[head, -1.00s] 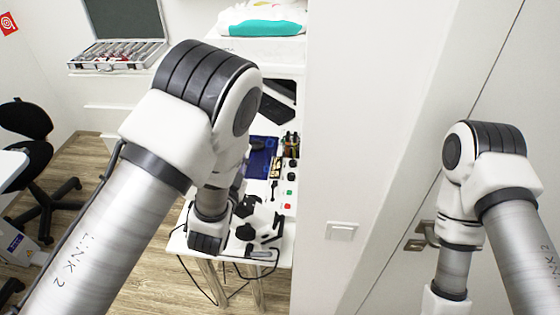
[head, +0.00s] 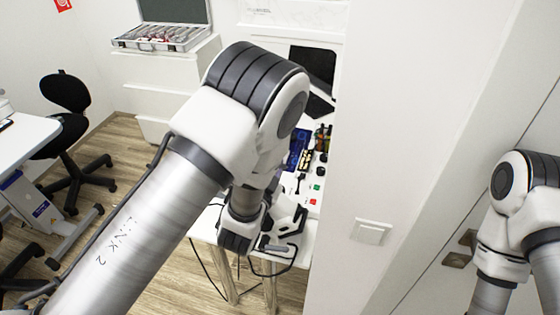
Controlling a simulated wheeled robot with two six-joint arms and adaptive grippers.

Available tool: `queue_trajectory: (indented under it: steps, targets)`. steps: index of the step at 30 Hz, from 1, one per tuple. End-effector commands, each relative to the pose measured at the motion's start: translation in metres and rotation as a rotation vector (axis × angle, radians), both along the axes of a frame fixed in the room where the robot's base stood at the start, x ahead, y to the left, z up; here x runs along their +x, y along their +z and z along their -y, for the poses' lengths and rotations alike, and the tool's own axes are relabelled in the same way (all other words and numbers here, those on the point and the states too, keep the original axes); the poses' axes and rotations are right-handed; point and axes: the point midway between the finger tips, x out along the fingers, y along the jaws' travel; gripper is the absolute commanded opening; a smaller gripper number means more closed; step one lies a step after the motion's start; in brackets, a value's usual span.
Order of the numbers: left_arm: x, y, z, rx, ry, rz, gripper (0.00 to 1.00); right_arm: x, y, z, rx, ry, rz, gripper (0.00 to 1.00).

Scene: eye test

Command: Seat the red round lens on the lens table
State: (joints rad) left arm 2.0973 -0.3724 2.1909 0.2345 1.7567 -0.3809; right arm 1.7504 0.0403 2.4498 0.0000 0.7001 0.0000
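The white table (head: 312,228) stands beyond my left arm, and the arm hides much of its left side. I cannot make out a red round lens for certain. A small red spot (head: 313,201) lies on the table near a green one (head: 317,187), too small to identify. My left gripper (head: 284,238) appears as dark parts over the table's front end. A pale grey piece (head: 272,247) shows among these parts, and I cannot tell whether it is held. The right arm shows at the right edge, and its gripper is out of the frame.
An open silver case (head: 165,38) of small items sits on a white cabinet at the back left. A black chair (head: 66,130) and a white desk (head: 18,143) stand at the left. A white wall with a switch (head: 370,231) closes off the table's right. Cables hang below the table.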

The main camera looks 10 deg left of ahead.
Motion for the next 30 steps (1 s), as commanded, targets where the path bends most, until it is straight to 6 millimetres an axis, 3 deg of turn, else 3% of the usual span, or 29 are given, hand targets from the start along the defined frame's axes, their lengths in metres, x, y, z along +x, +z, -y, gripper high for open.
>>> queue_trajectory:
  steps: [30]
  targets:
    - [0.002, -0.074, -0.058, -0.001, 0.001, 0.0, 0.0, 0.0, -0.076, 0.0, 0.0, 0.0, -0.001, 0.4]
